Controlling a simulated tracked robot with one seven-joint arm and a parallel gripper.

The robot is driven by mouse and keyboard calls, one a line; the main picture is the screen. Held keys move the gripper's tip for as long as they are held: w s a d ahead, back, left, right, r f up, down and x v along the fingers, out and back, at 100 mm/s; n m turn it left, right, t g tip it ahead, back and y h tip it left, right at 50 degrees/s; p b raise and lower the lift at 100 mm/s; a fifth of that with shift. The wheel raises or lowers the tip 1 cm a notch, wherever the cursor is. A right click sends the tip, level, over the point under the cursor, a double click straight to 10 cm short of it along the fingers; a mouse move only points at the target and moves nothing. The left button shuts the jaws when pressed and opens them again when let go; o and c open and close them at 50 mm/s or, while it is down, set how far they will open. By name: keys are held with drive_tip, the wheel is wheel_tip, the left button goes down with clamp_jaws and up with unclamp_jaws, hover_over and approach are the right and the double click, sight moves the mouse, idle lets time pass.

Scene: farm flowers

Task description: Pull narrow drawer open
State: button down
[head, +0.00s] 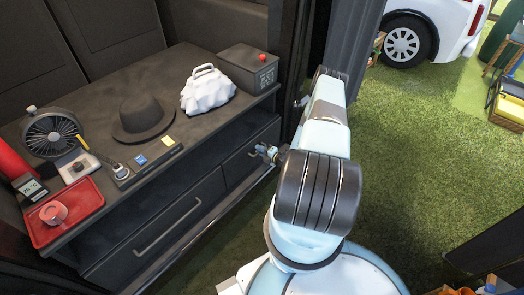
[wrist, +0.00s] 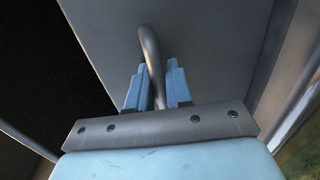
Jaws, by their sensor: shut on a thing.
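The narrow drawer (head: 237,168) is the right one of two dark drawers in the front of the cabinet, beside the wide drawer (head: 170,222). My gripper (head: 266,152) is at the narrow drawer's front, small and partly hidden by my arm in the head view. In the wrist view, the blue fingers of my gripper (wrist: 157,88) are on both sides of the grey bar handle (wrist: 150,48) and shut on it. The grey drawer front (wrist: 215,50) fills the view behind the handle. I cannot tell whether the drawer stands out from the cabinet.
The cabinet top (head: 85,105) holds a fan (head: 52,132), a black hat (head: 143,118), a white crumpled object (head: 207,92), a dark box with a red knob (head: 248,68) and a red tray (head: 65,212). A dark post stands right of the cabinet. Grass (head: 420,150) lies open to the right.

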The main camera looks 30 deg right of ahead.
drive_tip(key=shift+d, duration=0.25)
drive_tip(key=f+v, duration=0.2)
drive_tip(key=v, duration=1)
drive_tip(key=s+f+v, duration=0.1)
drive_tip(key=f+v, duration=0.2)
drive_tip(key=v, duration=1)
drive_tip(key=shift+s+a+f, duration=0.2)
drive_tip(key=shift+a, duration=0.05)
drive_tip(key=c, duration=1.2)
unclamp_jaws()
drive_tip(key=shift+d, duration=0.1)
drive_tip(key=v, duration=1.3)
drive_tip(key=shift+s+d, duration=0.1)
drive_tip(key=shift+s, duration=0.25)
